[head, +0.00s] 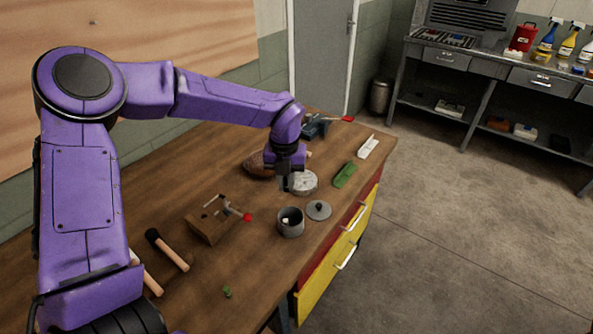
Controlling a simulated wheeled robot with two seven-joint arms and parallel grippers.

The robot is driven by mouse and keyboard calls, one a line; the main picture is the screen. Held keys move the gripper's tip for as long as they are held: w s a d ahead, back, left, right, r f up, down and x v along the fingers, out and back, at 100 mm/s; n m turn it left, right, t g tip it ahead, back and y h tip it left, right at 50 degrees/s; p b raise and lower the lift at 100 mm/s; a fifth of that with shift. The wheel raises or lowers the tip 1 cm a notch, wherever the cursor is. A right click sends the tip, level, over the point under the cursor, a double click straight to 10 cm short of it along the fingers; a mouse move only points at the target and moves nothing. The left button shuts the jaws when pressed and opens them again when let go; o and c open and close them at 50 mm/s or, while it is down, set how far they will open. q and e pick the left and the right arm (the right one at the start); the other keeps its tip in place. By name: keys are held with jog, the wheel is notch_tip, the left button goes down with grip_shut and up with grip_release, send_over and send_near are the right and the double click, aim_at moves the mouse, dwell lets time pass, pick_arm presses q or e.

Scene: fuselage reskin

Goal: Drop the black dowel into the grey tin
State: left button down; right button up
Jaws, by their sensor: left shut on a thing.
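My left gripper (286,186) points down over the wooden table, behind and slightly left of the grey tin. It is shut on a small dark piece, which looks like the black dowel (283,184) but is hard to tell from the dark fingers. The grey tin (291,230) stands upright with its top open, and a small pale thing shows inside. A round grey lid (319,210) with a dark knob lies just right of the tin. My right gripper is not in view.
A pale round container (305,184) stands close behind the gripper. A wooden block with a red-tipped clamp (211,221) is left of the tin. A green block (345,175), a brown rounded object (258,166) and a black-headed tool (168,250) lie around. The table's front edge is near the tin.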

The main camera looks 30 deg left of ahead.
pick_arm(q)
jog(key=shift+s+f+b, duration=0.3)
jog(key=shift+f+b, duration=0.05)
jog(key=shift+f, duration=0.1)
jog(key=f+b, duration=0.2)
jog(key=f, duration=0.1)
jog(key=f+b, duration=0.1)
jog(key=shift+s+f+b, duration=0.25)
jog(key=shift+f+b, duration=0.05)
jog(key=shift+f, duration=0.1)
jog(key=c, duration=1.5)
grip_release()
jog(key=shift+s+r, duration=0.15)
jog(key=shift+s, duration=0.1)
jog(key=o, duration=0.5)
jog(key=shift+s+r, duration=0.15)
jog(key=shift+s, duration=0.15)
jog(key=shift+c, duration=0.2)
jog(key=shift+s, duration=0.1)
notch_tip(320, 180, up, 10)
jog(key=b, duration=0.2)
jog(key=shift+r, duration=0.25)
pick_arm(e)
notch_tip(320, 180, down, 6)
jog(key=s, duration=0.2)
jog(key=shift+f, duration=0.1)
